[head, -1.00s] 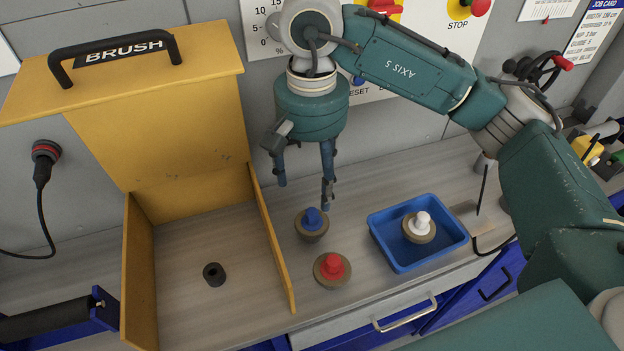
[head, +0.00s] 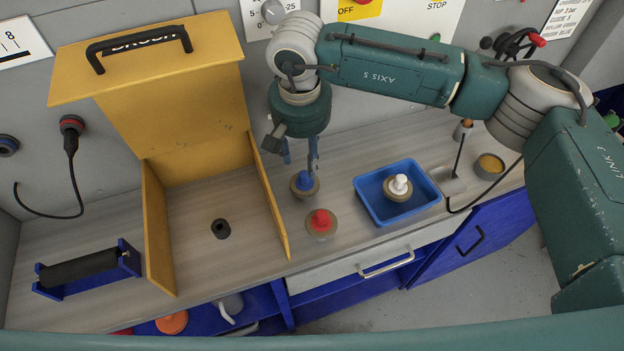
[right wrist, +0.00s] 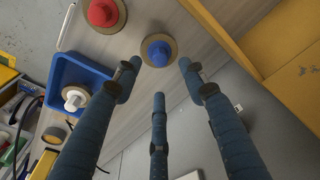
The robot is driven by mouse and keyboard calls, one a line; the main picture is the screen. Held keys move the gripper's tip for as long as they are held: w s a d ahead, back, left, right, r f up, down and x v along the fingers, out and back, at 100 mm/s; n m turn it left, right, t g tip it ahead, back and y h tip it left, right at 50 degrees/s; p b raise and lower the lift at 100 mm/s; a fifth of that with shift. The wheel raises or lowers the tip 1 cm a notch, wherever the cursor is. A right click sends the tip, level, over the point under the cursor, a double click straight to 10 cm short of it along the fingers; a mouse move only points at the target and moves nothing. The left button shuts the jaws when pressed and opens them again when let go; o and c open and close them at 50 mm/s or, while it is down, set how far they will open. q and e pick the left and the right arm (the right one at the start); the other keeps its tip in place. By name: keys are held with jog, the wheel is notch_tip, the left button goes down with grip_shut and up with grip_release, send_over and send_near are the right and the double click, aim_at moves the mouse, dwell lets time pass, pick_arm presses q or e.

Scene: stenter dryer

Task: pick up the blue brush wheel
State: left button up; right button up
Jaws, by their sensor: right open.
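The blue brush wheel (head: 304,184) has a blue hub on a round brown disc and stands on the bench, just right of the yellow box. It also shows in the right wrist view (right wrist: 158,52), beyond the fingertips. My right gripper (head: 300,160) points down above and slightly behind it, open and empty. In the right wrist view its blue fingers (right wrist: 160,80) are spread apart, with the wheel beyond the gap. I see no contact with the wheel. My left gripper is not in view.
A red brush wheel (head: 321,223) stands close in front of the blue one. A white brush wheel (head: 398,186) sits in a blue tray (head: 369,209) to the right. The yellow box's side wall (head: 270,205) rises close on the left. A black ring (head: 221,229) lies inside the box.

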aim_at(304, 174)
jog(key=shift+w+f, duration=0.2)
jog(key=shift+f, duration=0.7)
jog(key=shift+s+f+p, duration=0.1)
jog(key=shift+f+p, duration=0.1)
jog(key=shift+p, duration=0.2)
jog(key=f+p, duration=0.2)
jog(key=f, duration=0.2)
jog(key=shift+w+f+p, duration=0.15)
jog(key=shift+w+p, duration=0.1)
jog(key=shift+p, duration=0.15)
jog(key=shift+w+f, duration=0.1)
jog(key=shift+f, duration=0.3)
grip_shut()
